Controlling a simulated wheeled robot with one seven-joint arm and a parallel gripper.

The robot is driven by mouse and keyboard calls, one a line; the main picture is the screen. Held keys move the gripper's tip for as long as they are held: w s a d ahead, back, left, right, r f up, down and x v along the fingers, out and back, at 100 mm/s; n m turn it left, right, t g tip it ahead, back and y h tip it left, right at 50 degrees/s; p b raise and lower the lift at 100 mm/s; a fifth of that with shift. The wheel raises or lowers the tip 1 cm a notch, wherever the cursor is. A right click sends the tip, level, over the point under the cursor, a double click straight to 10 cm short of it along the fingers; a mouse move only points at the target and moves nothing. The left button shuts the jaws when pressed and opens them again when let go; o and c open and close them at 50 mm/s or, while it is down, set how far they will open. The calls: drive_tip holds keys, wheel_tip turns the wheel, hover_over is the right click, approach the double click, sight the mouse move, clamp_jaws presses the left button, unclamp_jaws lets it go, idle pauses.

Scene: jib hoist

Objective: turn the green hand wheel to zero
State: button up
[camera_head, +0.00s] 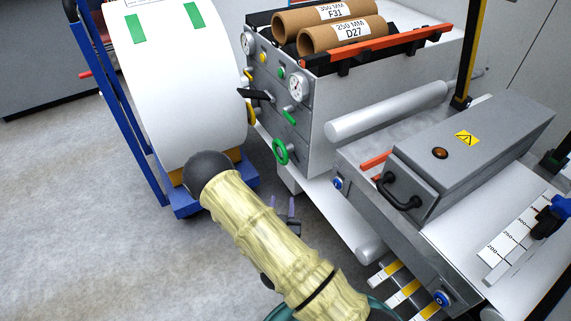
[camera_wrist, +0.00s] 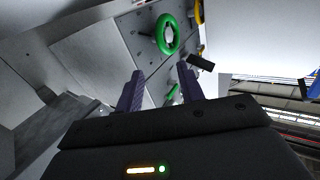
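The green hand wheel (camera_head: 280,151) is a small ring on the lower part of the machine's grey side panel in the head view. It also shows in the wrist view (camera_wrist: 175,37), above and beyond my fingers, near the top of the picture. My gripper (camera_wrist: 160,82) has two purple fingers spread apart with nothing between them. The fingers also show in the head view (camera_head: 281,210), below the wheel and apart from it. The wheel's scale or zero mark cannot be made out.
The panel also carries a green lever (camera_head: 289,116), a black handle (camera_head: 255,95), yellow knobs and dials (camera_head: 298,86). A large white roll (camera_head: 185,80) on a blue stand is close on the left. A grey box (camera_head: 470,150) with a black handle is on the right.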

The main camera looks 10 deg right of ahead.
sight(286, 162)
drive_tip(key=b+x, duration=0.3)
drive_tip(key=x, duration=1.4)
clamp_jaws()
